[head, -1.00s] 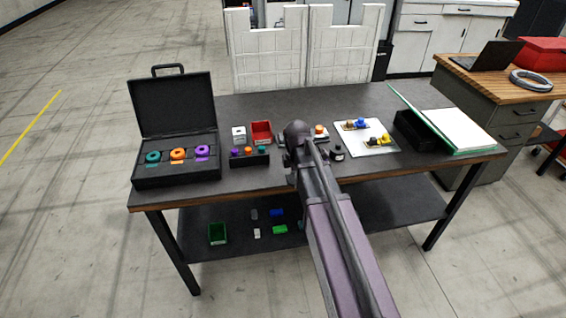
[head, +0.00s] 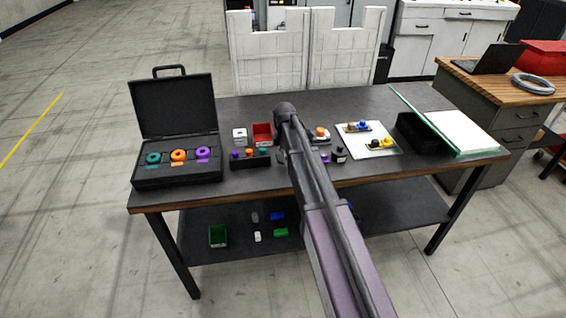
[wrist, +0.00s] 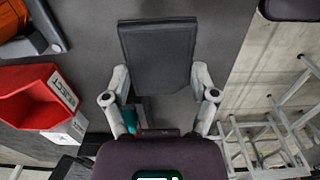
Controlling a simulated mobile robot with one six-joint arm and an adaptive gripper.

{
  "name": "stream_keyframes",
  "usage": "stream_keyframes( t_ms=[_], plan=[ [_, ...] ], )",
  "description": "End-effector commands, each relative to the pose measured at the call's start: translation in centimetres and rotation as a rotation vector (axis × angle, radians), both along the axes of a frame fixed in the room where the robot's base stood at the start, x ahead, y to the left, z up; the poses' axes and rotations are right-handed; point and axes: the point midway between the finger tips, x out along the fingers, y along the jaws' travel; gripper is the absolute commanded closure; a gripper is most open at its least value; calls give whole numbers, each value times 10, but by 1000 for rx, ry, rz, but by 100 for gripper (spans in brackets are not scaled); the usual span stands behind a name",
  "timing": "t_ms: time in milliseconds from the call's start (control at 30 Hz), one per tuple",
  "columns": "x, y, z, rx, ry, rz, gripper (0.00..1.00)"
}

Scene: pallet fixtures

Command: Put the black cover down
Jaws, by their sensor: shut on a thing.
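The black cover (wrist: 157,50) is a flat dark rectangular panel in the wrist view. My gripper (wrist: 161,72) is shut on it, with one grey finger at each side edge. Below the cover, a teal piece (wrist: 129,118) shows beside the left finger. In the head view my arm hides my gripper and the cover, above the front middle of the dark table (head: 350,195). I cannot tell whether the cover touches anything beneath it.
A red reject bin (wrist: 30,95) is left of my gripper in the wrist view. In the head view, an open black case (head: 175,108) stands left, a small black rack (head: 250,163) left of my arm. A white board (head: 365,150) and black box (head: 418,133) are right.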

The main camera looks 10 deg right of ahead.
Motion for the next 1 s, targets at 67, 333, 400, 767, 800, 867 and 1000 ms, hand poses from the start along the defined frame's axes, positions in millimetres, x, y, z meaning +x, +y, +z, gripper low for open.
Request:
stream_keyframes(
  t_ms=[67, 333, 400, 767, 800, 867, 1000],
  plan=[
    [0, 0, 0, 0, 0, 0, 86],
    [2, 0, 0, 0, 0, 0, 86],
    [7, 0, -1, 0, 0, 0, 86],
    [13, 1, -28, 0, 0, -1, 86],
    [13, 1, -30, 0, 0, -1, 86],
    [13, 1, -34, 0, 0, -1, 86],
    [13, 0, -37, 0, 0, -1, 86]
  ],
)
